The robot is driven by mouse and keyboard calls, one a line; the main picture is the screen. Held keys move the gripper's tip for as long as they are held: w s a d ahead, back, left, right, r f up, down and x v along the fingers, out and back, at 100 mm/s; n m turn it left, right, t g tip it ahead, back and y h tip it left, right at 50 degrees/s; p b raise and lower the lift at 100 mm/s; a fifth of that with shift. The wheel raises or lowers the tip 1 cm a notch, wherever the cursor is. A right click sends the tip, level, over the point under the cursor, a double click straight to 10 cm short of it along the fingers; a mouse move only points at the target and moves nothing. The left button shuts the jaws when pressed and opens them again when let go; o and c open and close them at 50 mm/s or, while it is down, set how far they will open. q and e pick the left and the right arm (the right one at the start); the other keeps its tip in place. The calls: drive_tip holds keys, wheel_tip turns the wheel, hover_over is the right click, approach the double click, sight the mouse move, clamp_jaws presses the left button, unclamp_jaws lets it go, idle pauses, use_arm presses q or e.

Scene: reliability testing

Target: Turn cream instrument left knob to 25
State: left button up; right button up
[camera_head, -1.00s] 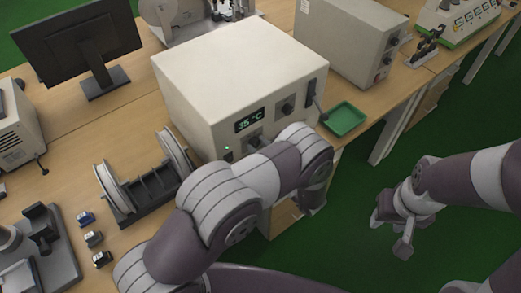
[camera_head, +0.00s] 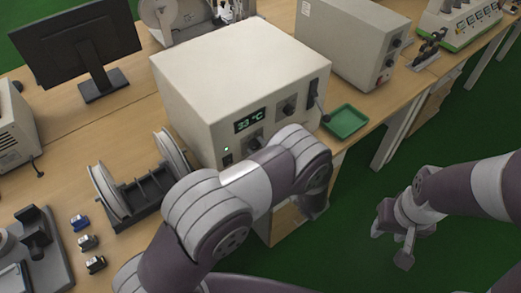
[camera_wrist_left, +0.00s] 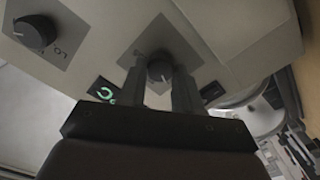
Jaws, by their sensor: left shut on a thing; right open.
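The cream instrument (camera_head: 200,85) stands on the bench, its front facing right and down in the head view. Its green display (camera_head: 250,121) reads 33 °C. Its left knob (camera_head: 254,143) is below the display, and a second knob (camera_head: 289,107) is to the right. In the left wrist view, my left gripper (camera_wrist_left: 159,76) has a finger on each side of the left knob (camera_wrist_left: 160,69) and is shut on it. The second knob (camera_wrist_left: 36,32) shows there too. In the head view, my arm hides the left gripper. My right gripper (camera_head: 393,242) is open and empty above the green floor.
A green tray (camera_head: 345,121) lies right of the instrument, near the bench edge. A black rack with white discs (camera_head: 140,190) stands close on its left. A grey-beige box (camera_head: 350,40) stands behind right. A monitor (camera_head: 75,45) is at the back left. Small blocks (camera_head: 88,242) lie front left.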

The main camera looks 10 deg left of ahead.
use_arm(q)
drive_tip(key=o, duration=1)
drive_tip(key=shift+o, duration=0.2)
drive_tip(key=b+v, duration=0.1)
drive_tip(key=v, duration=1.1)
drive_tip(key=shift+s+d, duration=0.25)
drive_tip(key=shift+s, duration=0.05)
